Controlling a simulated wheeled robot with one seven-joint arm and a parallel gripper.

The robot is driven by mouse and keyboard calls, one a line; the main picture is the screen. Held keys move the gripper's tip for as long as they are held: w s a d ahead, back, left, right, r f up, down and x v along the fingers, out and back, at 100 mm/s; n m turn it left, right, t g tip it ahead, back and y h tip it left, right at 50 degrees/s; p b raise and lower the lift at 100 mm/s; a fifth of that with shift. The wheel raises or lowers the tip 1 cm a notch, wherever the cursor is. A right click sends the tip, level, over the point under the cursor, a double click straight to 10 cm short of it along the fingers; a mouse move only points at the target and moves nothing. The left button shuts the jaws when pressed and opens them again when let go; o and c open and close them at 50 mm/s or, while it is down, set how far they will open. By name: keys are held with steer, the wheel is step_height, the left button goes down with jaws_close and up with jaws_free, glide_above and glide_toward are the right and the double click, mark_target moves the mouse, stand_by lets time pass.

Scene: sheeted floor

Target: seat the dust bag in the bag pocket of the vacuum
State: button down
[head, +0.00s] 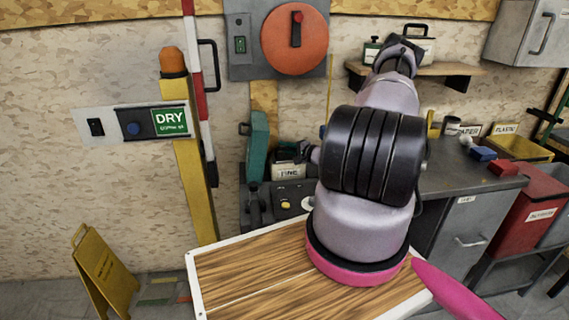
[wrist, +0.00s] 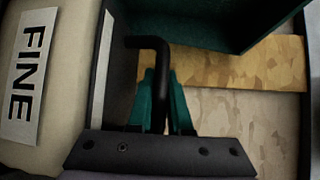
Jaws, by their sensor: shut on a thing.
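The dust bag (head: 288,168) is pale, with a dark top plate and a FINE label; in the wrist view its side (wrist: 50,80) fills the left. My gripper (head: 308,151) is right of the bag, its wrist end partly behind my arm. In the wrist view the teal fingers (wrist: 162,105) are shut on the bag's black bent handle (wrist: 152,44). The vacuum (head: 286,205) is dark grey, with its teal lid (head: 258,145) standing up at the left. The bag is at the vacuum's upper part. The bag pocket is hidden, so I cannot tell how deep the bag sits.
A wooden-topped table (head: 250,275) with a white rim lies in front. A grey bench (head: 450,172) with small items is at the right, beside a red bin (head: 530,205). A yellow post (head: 195,190) and a folding yellow sign (head: 103,272) stand at the left.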

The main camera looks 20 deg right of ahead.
mark_target(303, 166)
steer(key=shift+f, duration=3.4)
steer(key=c, duration=0.8)
jaws_free()
steer(key=shift+c, duration=0.2)
steer(key=shift+s, duration=0.1)
steer(key=v, duration=0.7)
steer(key=shift+s, duration=0.15)
steer(key=shift+r, duration=0.25)
